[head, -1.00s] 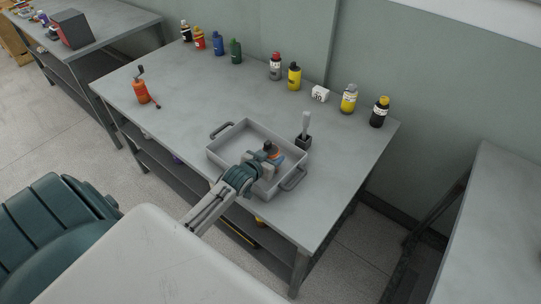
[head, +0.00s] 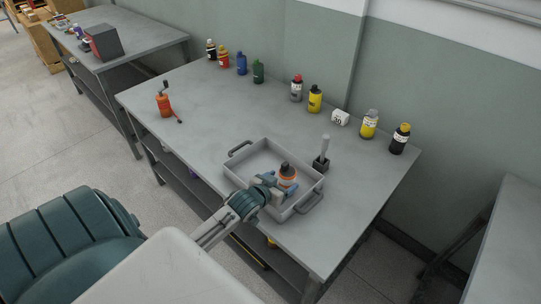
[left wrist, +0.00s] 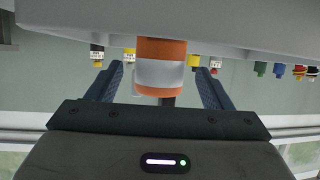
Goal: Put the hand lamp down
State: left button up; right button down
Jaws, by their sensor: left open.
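An orange cylinder with a pale band and a dark top, which I take to be the hand lamp (head: 287,172), stands upright in the grey tray (head: 240,176) in the head view. My left gripper (head: 283,187) reaches over the tray's near side and is at the lamp. In the left wrist view the gripper's two fingers (left wrist: 157,72) are spread, with the orange and pale body of the lamp (left wrist: 161,50) between them and a visible gap on each side. That view appears upside down. My right gripper is not in view.
A dark holder with a grey handle (head: 323,150) stands right of the tray. Several bottles and a white block (head: 340,118) line the table's back edge. An orange tool with a crank (head: 163,105) stands at the left. The table (head: 215,130) between is clear.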

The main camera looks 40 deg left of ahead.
pick_arm(q)
jog(key=v, duration=0.8)
jog(key=shift+b, duration=0.4)
